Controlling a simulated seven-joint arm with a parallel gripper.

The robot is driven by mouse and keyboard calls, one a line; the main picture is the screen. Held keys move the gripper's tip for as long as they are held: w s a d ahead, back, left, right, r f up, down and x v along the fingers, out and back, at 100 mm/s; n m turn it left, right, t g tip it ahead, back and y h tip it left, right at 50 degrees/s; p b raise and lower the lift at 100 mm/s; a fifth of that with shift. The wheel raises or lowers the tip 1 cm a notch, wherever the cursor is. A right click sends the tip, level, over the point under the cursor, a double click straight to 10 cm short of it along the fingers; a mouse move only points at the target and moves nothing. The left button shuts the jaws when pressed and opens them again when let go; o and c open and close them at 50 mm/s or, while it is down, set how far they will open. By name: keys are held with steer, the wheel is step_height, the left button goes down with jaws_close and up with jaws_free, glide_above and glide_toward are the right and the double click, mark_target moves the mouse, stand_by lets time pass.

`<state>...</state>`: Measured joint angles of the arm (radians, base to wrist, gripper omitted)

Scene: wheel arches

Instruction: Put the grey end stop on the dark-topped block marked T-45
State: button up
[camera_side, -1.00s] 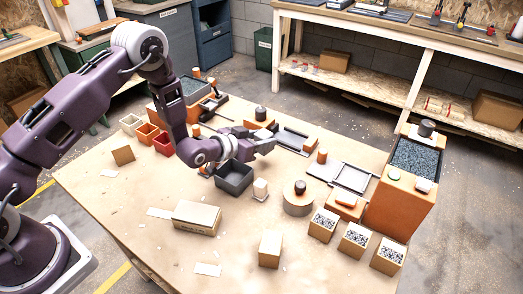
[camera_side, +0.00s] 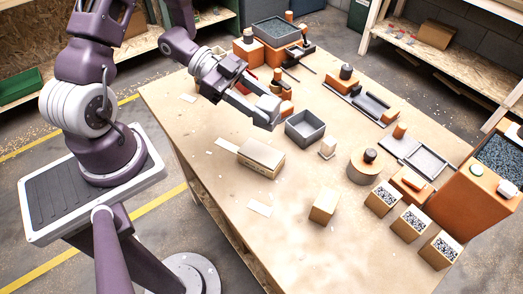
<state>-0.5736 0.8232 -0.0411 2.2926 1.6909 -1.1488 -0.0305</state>
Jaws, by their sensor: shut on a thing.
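My gripper (camera_side: 266,112) is over the far left part of the table, shut on a small pale grey piece (camera_side: 268,106). It looks like the grey end stop, but the fingers hide much of it. Three tan blocks with dark speckled tops stand in a row at the right front edge: one (camera_side: 382,201), a second (camera_side: 410,226) and a third (camera_side: 439,250). Their markings are too small to read, so I cannot tell which is T-45. My gripper is well to the left of them and above the table.
A grey open bin (camera_side: 305,130) is just right of my gripper. A tall orange box (camera_side: 480,195) is at the right.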

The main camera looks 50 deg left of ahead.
steer(key=shift+s+a+f+g, duration=0.1)
steer(key=shift+s+f+g, duration=0.05)
steer(key=shift+s+f, duration=0.35)
steer(key=shift+s+f+g, duration=0.15)
steer(key=shift+s+f, duration=0.15)
steer(key=shift+f, duration=0.3)
step_height(320, 180, down, 8)
steer(key=shift+r, duration=0.2)
steer(key=shift+f, duration=0.15)
steer(key=o, duration=1.4)
steer(key=shift+w, duration=0.1)
